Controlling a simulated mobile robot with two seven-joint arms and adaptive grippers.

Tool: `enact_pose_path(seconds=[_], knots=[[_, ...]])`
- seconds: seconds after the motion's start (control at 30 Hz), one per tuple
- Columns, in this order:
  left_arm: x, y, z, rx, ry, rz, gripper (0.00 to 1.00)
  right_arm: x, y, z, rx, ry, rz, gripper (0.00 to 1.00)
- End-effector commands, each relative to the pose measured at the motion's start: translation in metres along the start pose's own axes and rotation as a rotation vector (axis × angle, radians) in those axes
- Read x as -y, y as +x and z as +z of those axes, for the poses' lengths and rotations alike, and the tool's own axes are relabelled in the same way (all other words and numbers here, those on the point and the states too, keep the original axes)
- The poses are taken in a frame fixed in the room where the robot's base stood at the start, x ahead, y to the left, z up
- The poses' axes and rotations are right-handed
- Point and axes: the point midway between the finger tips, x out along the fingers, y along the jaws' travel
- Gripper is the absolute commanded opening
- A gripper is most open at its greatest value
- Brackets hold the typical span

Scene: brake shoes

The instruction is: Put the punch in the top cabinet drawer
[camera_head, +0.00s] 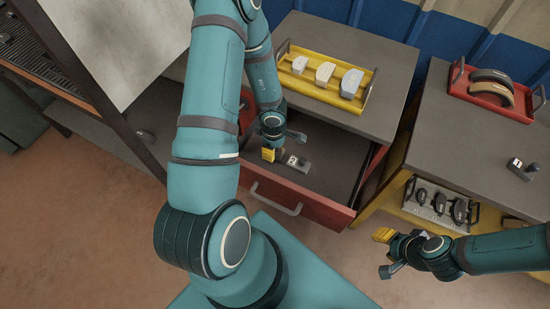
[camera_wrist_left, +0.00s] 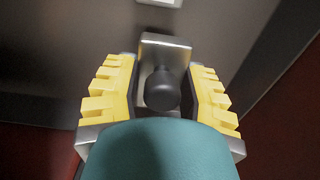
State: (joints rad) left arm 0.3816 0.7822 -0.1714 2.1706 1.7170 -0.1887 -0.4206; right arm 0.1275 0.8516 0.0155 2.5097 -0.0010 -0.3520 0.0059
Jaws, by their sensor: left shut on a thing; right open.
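My left gripper (camera_head: 270,152) is inside the open top cabinet drawer, low over its floor. In the left wrist view its yellow fingers (camera_wrist_left: 160,98) are shut on the punch, a metal piece with a dark round knob (camera_wrist_left: 165,50). The drawer has a red front (camera_head: 318,210) and a grey interior. Contact between the punch and the drawer floor cannot be told. My right gripper (camera_head: 384,252) is open, in front of the right-hand workbench and clear of the drawer.
A small metal piece with a white patch (camera_head: 298,162) shows beside the left fingers. A red tray (camera_head: 462,88) with brake shoes and a knobbed metal device (camera_head: 522,169) stand on the right bench.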

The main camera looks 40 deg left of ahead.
Motion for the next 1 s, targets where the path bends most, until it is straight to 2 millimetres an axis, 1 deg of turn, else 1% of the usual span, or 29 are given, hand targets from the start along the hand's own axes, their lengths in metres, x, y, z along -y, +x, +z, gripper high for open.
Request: enact_pose_path(seconds=[0.17,0.3,0.4,0.7,0.83,0.87,0.9,0.93,1.0], knots=[[-0.001,0.012,0.001,0.001,0.003,0.002,0.0,-0.003,0.009,0.002,0.003,-0.002,0.0,0.43],[-0.001,0.029,0.001,0.0,0.002,0.002,0.0,-0.009,0.023,0.002,0.0,-0.003,-0.001,0.43],[-0.001,0.038,0.0,0.0,0.003,0.002,0.0,-0.011,0.03,0.001,-0.004,-0.004,0.0,0.43],[-0.001,0.038,0.0,0.001,0.002,0.002,0.0,-0.011,0.029,0.0,-0.006,-0.004,0.0,0.43],[-0.001,0.042,0.001,0.001,0.001,0.002,0.0,-0.012,0.032,-0.001,-0.007,-0.004,0.0,0.43],[-0.001,0.042,0.0,0.001,0.001,0.001,0.52,-0.012,0.031,-0.001,-0.007,-0.004,0.0,0.43],[-0.001,0.041,0.0,0.001,0.001,0.001,0.67,-0.011,0.031,-0.001,-0.007,-0.004,0.0,0.43],[-0.001,0.041,0.0,0.001,0.001,0.001,0.69,-0.011,0.031,-0.001,-0.007,-0.004,0.0,0.43],[-0.001,0.041,0.0,0.001,0.001,0.001,0.69,-0.011,0.031,-0.001,-0.007,-0.004,0.0,0.43]])
